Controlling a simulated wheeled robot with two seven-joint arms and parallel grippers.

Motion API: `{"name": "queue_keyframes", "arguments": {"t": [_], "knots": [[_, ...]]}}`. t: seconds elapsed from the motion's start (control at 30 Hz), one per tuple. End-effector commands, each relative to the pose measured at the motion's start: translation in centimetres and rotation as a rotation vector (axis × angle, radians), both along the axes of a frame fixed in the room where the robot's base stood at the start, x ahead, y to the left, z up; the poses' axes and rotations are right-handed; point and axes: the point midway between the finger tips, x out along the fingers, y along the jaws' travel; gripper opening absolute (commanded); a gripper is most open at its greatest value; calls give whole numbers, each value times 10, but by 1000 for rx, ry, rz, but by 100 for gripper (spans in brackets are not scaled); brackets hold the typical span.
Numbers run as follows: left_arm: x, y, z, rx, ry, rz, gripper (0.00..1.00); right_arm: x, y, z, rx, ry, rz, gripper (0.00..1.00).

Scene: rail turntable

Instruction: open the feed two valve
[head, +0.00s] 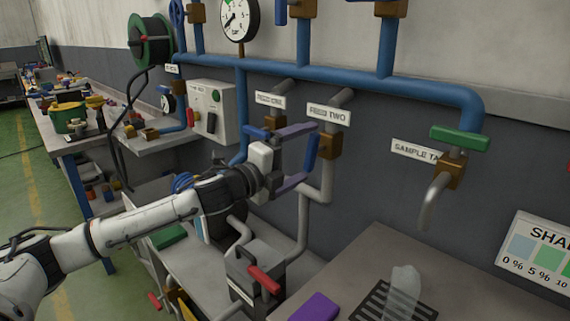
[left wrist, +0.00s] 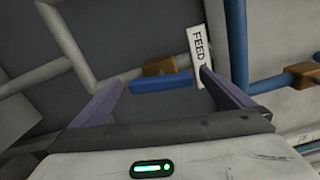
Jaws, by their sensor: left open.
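The feed two valve has a brown body (head: 330,146) below the FEED TWO label (head: 329,115) and a blue lever (head: 311,153). The lever stands roughly upright, along the pipe below. My left gripper (head: 308,156) is open, its purple fingers above and below the lever's level in the head view. In the left wrist view the blue lever (left wrist: 161,83) shows between and beyond the finger tips of the gripper (left wrist: 162,78), with the brown body (left wrist: 158,66) behind it. I cannot tell whether a finger touches it. My right gripper is out of view.
The FEED ONE label (head: 270,99) and a blue lever (head: 257,132) are close left. A green-handled sample tap (head: 460,138) is at right. Below are a red-handled box (head: 255,265), a bench, a purple block (head: 315,307) and a clear object (head: 403,288) on a grate.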

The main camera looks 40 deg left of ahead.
Motion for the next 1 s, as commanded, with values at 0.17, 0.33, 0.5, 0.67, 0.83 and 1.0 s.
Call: {"name": "queue_keyframes", "arguments": {"t": [0.17,0.33,0.5,0.67,0.83,1.0], "knots": [[-21,0,-5,4,4,-3,100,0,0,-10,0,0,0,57],[-36,2,-5,1,5,0,100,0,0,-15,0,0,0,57],[-50,3,-3,-1,5,-2,100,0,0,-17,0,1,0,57],[-63,4,-3,-1,4,-1,100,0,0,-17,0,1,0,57],[-77,4,-1,-5,4,-2,100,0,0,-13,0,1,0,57],[-88,5,0,-3,3,-3,100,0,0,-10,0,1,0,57]]}}
